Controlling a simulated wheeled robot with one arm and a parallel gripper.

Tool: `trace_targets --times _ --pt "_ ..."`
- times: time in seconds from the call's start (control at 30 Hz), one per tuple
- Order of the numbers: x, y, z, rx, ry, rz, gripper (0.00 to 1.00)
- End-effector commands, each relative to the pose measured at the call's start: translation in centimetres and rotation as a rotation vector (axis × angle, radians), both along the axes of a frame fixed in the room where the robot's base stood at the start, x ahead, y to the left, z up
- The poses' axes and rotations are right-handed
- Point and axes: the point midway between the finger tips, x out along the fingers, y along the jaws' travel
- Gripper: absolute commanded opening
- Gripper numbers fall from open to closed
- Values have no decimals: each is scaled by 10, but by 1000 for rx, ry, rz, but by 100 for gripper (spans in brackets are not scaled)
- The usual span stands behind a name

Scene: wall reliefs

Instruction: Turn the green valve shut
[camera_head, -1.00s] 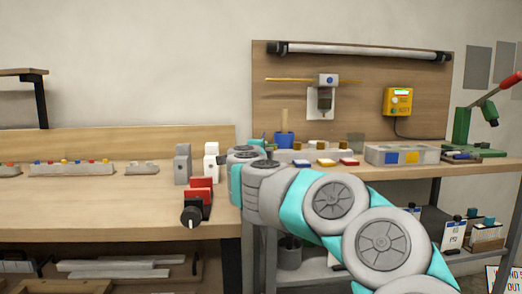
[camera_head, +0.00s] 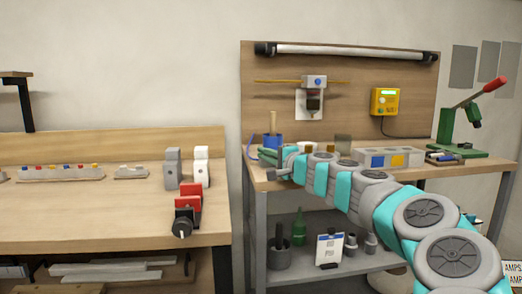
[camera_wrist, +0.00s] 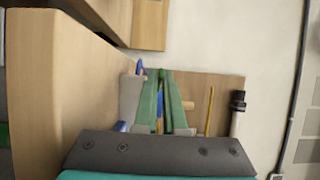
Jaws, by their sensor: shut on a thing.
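I cannot make out a green valve in either view.
On the left bench (camera_head: 100,212), a red and black clamp-like thing (camera_head: 187,205) and two upright blocks stand near the right edge. A gap separates the benches. A green press (camera_head: 470,130) stands far right. The lower shelf holds a green bottle (camera_head: 299,228) and a label stand (camera_head: 329,248).

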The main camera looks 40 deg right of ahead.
Motion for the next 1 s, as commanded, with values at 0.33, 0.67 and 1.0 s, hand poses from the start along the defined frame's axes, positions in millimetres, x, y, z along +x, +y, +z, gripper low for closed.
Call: trace_targets --times 0.33,0.67,1.0 --pt "-5 -12 0 0 0 189 0" --pt "-7 -17 -1 1 1 295 0" --pt "-8 -19 0 0 -1 331 0"
